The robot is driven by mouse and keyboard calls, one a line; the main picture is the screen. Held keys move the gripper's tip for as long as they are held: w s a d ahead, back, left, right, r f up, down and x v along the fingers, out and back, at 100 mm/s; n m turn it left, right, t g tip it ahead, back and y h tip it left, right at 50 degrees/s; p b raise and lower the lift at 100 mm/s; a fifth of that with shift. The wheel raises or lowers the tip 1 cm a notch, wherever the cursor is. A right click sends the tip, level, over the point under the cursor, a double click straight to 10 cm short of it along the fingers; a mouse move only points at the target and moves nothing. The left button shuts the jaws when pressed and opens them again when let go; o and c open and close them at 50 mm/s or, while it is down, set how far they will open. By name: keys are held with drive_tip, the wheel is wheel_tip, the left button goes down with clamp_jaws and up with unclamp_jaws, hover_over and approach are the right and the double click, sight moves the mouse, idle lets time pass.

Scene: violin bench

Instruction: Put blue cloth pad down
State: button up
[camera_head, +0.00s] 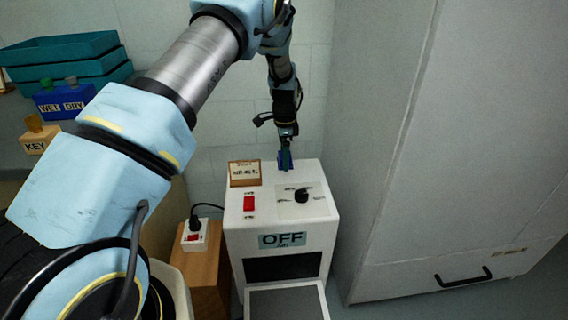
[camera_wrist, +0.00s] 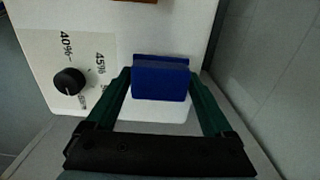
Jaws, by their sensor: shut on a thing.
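The blue cloth pad (camera_wrist: 160,80) is a small dark blue block between the two green fingers of my gripper (camera_wrist: 161,88) in the wrist view. My gripper is shut on it. In the head view my gripper (camera_head: 285,160) points down at the back of the white machine's top, and the blue pad (camera_head: 285,161) shows there only as a small blue patch. I cannot tell whether the pad touches the white top. The white machine (camera_head: 265,220) has a black dial (camera_head: 302,195), a red switch (camera_head: 249,202) and an "OFF" sign (camera_head: 282,240).
A tall grey cabinet (camera_head: 440,150) stands close on the right.

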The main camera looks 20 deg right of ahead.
drive_tip(key=shift+f, duration=1.4)
drive_tip(key=shift+f, duration=0.1)
drive_tip(key=o, duration=0.9)
